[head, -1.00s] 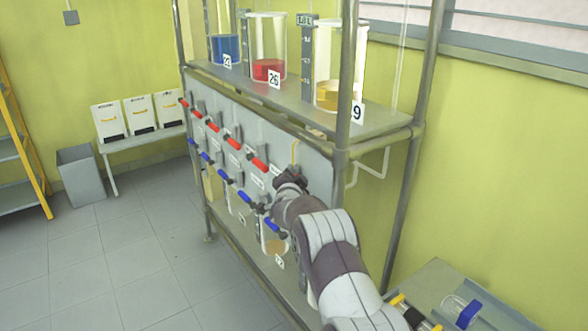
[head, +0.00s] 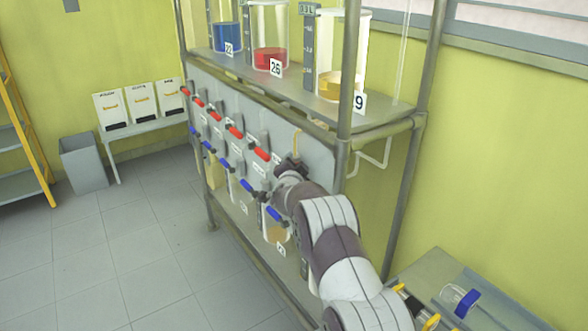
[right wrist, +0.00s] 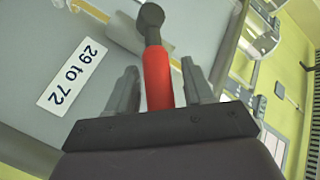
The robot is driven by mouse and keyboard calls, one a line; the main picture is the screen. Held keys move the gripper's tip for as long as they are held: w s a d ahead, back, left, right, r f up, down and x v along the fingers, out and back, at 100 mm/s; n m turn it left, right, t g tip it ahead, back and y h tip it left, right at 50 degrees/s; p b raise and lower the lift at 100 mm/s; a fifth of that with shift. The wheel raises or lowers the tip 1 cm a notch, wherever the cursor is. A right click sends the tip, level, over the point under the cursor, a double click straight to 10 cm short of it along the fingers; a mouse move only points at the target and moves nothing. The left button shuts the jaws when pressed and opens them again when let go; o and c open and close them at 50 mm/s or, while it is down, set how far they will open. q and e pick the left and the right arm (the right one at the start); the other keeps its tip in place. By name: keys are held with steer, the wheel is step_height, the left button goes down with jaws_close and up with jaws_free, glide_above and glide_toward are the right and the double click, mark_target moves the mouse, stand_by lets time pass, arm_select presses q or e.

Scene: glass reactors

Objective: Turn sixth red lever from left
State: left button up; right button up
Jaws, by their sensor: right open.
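A row of red levers runs along the grey panel (head: 313,150); several show in the head view, the nearest visible one (head: 262,154) just left of my right gripper (head: 290,168). The spot behind my right gripper is hidden there. In the right wrist view a red lever (right wrist: 158,78) with a dark round pivot stands between the two fingers of my right gripper (right wrist: 160,88). The fingers are apart, with gaps on both sides of the lever. A label "29 to 72" (right wrist: 77,75) is beside it. My left gripper is not in view.
Blue levers (head: 247,188) form a lower row under the red ones. Numbered glass vessels with blue, red and yellow (head: 342,88) liquid stand on the rack shelf above. A rack post (head: 346,75) rises near my right arm. A side table (head: 425,272) is at lower right.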

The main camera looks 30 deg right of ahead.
steer(key=b+v, duration=0.3)
steer(key=v, duration=0.9)
steer(key=shift+s+a, duration=0.15)
steer(key=shift+s, duration=0.15)
steer(key=shift+c, duration=0.7)
step_height(320, 180, down, 7)
steer(key=b, duration=0.4)
steer(key=shift+f+b, duration=0.15)
steer(key=shift+b, duration=0.25)
jaws_close()
step_height(320, 180, down, 17)
steer(key=w+d+m+t+h+b, duration=0.2)
steer(key=m+h+b, duration=0.3)
steer(key=b, duration=0.7)
steer(key=s+a+r+m+t+h, duration=0.1)
steer(key=s+r+m+t+h, duration=0.15)
steer(key=r+m, duration=0.35)
steer(key=s+a+r+m+t+h, duration=0.1)
steer(key=r+m+h, duration=0.25)
steer(key=m, duration=0.45)
steer(key=w+d+r+y+p, duration=0.1)
steer(key=w+d+r+p, duration=0.2)
steer(key=w+r, duration=0.4)
steer(key=shift+w+d+r+y, duration=0.35)
steer(key=shift+d+r, duration=0.55)
steer(key=shift+r, duration=0.45)
